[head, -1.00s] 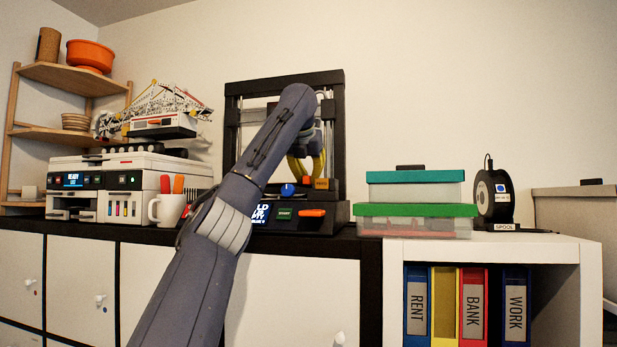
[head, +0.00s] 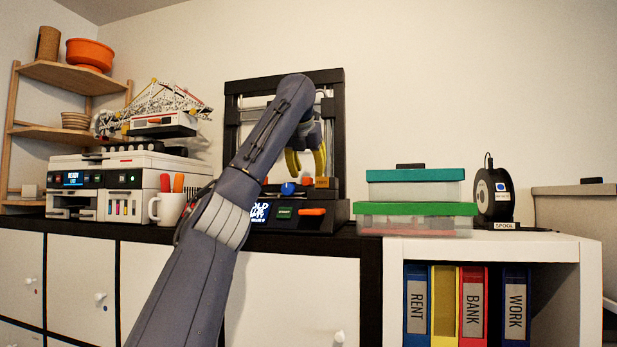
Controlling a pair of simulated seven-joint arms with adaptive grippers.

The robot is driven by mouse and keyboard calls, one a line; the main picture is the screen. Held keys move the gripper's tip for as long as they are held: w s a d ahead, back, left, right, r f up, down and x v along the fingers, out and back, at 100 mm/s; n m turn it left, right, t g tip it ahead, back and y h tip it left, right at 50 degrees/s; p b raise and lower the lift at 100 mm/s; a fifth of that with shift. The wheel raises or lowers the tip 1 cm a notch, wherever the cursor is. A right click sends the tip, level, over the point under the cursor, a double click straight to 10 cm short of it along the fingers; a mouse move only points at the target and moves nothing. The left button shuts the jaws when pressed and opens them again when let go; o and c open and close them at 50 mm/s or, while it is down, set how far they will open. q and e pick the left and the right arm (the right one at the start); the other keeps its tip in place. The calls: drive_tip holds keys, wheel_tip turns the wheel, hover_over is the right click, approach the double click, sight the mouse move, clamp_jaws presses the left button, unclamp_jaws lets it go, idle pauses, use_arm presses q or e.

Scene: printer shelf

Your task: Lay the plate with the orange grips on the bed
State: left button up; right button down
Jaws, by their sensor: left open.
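The printer (head: 340,110) is a black frame with a dark bed area (head: 332,194) low inside it. A small orange tab (head: 322,182) shows at the bed's back right. I cannot tell whether it belongs to the plate with the orange grips, and no whole plate can be made out. My left gripper (head: 306,166) has yellow fingers, is open and points down inside the frame above the bed. No object shows between its fingers. My left forearm hides the left part of the printer. My right gripper is not in view.
A white mug (head: 168,208) and a white office printer (head: 125,180) stand to the left. Lidded boxes (head: 415,209) and a black spool (head: 494,194) stand to the right.

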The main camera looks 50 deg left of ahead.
use_arm(q)
drive_tip(key=v, duration=0.9)
drive_tip(key=shift+s+d+r, duration=0.2)
drive_tip(key=shift+s+r, duration=0.05)
drive_tip(key=shift+r, duration=0.05)
